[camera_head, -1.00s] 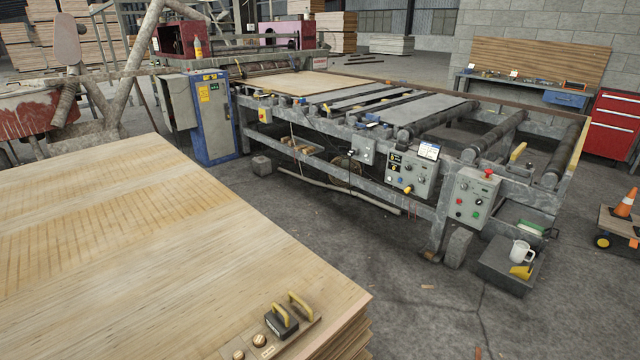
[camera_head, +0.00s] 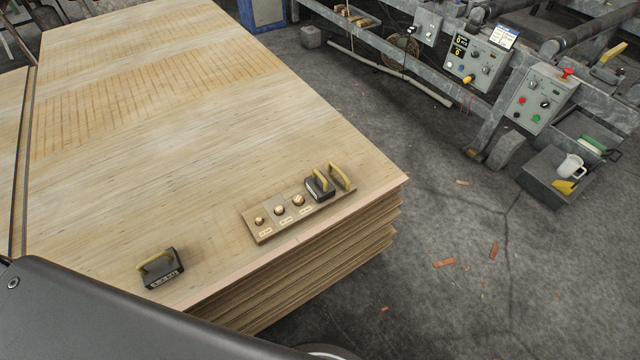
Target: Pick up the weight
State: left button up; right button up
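A dark block-shaped weight with a yellow handle (camera_head: 162,270) stands on the veneer stack (camera_head: 180,130), near its front edge at the lower left. A second dark weight with a yellow handle (camera_head: 320,185) stands at the right end of a wooden holder board (camera_head: 264,236). Another yellow handle (camera_head: 341,177) rises right beside it; its base is mostly hidden. The board also carries a row of small round knobs (camera_head: 282,211) with labels. Neither of my grippers is in view.
A second stack (camera_head: 12,110) adjoins on the left. The stack's right edge drops to a concrete floor (camera_head: 430,230) with scattered wood scraps (camera_head: 443,263). A roller machine with a control box (camera_head: 541,98) stands at the right. The stack's top is otherwise clear.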

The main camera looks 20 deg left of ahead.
aim_at(320, 187)
jog(key=z, duration=1.9)
jog(key=i, duration=2.1)
jog(key=u, duration=2.85)
